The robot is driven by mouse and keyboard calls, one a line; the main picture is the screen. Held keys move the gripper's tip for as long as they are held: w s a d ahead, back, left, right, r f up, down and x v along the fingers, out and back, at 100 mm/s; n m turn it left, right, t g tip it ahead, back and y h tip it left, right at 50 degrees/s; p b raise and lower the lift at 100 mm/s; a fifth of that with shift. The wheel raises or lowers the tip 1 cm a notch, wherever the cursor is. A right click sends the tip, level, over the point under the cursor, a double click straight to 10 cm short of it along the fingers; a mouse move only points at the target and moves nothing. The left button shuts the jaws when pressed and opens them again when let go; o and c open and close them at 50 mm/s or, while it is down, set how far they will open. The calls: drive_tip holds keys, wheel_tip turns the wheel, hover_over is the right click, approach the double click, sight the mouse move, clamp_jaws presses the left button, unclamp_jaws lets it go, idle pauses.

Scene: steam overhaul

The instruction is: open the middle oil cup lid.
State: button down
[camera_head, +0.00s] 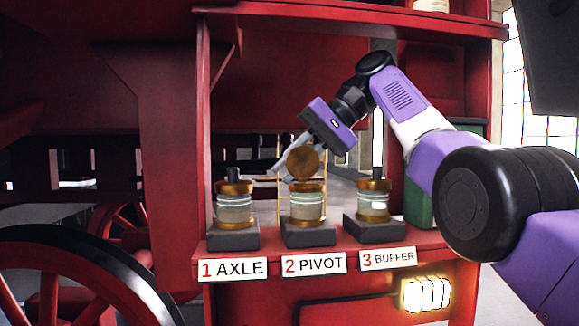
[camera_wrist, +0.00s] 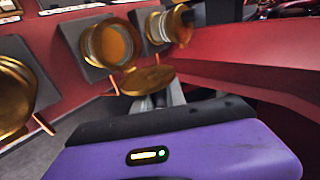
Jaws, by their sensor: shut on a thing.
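The middle oil cup (camera_head: 306,207), a glass cup with brass bands, stands on a dark block above the sign "2 PIVOT". Its round brass lid (camera_head: 303,161) is tilted up steeply above the cup. In the wrist view the open mouth of the cup (camera_wrist: 108,45) shows an amber inside, and the lid (camera_wrist: 147,80) stands out from its rim. My gripper (camera_head: 282,168) is at the lid's left side in the head view. In the wrist view my gripper (camera_wrist: 168,97) is shut on the lid's edge; the lid partly hides the fingertips.
The axle cup (camera_head: 235,207) and the buffer cup (camera_head: 373,205) stand close on either side, each with a dark knob on top. The red shelf carries all the cups. A red post (camera_head: 201,120) rises at the left, and a lit lamp (camera_head: 426,294) is below right.

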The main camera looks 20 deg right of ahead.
drive_tip(key=c, duration=1.4)
unclamp_jaws()
drive_tip(key=shift+w, duration=0.1)
drive_tip(key=shift+o, duration=0.2)
drive_tip(key=shift+s+r+n+t, duration=0.1)
drive_tip(key=shift+s+n+t, duration=0.2)
drive_tip(key=shift+t, duration=0.2)
